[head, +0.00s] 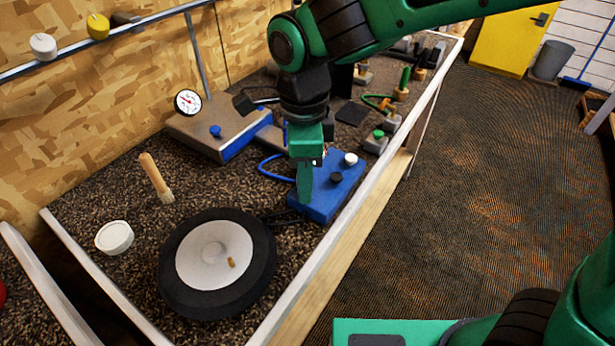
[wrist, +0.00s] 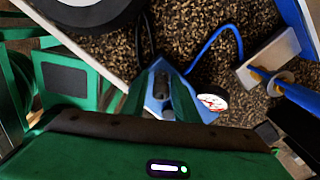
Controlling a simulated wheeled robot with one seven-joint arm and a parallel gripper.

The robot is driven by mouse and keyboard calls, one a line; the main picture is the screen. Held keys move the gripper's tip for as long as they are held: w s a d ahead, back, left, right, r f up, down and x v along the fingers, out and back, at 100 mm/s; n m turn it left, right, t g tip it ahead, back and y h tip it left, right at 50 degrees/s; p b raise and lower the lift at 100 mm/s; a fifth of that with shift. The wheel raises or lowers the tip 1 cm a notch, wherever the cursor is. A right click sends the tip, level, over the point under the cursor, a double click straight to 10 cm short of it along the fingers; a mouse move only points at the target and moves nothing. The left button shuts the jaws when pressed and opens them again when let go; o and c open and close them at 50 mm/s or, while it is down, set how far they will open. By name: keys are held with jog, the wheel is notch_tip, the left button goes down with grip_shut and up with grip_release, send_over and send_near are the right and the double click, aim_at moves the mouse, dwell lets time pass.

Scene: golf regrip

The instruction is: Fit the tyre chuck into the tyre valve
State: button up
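The tyre (head: 262,275) lies flat on the bench, black around a pale disc. A small brass-coloured stub (head: 231,263), probably the tyre valve, stands on the disc. My gripper (head: 306,200) points down over the near edge of the blue box, right of the tyre. In the wrist view my green fingers (wrist: 163,80) come close together, with a dark grey piece between them. I cannot tell whether they grip it, nor surely whether it is the tyre chuck. A dark piece (head: 284,216) lies between tyre and fingertips. The tyre's edge (wrist: 85,15) shows at the wrist view's top.
The blue box (head: 322,207) carries a white and a dark knob. A blue hose (head: 268,163) curves behind it. A dial gauge (head: 187,102) stands at the back. A wood-handled brush (head: 155,178) and a white round tub (head: 114,237) are left. A pale rail (head: 300,292) edges the bench.

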grip_shut()
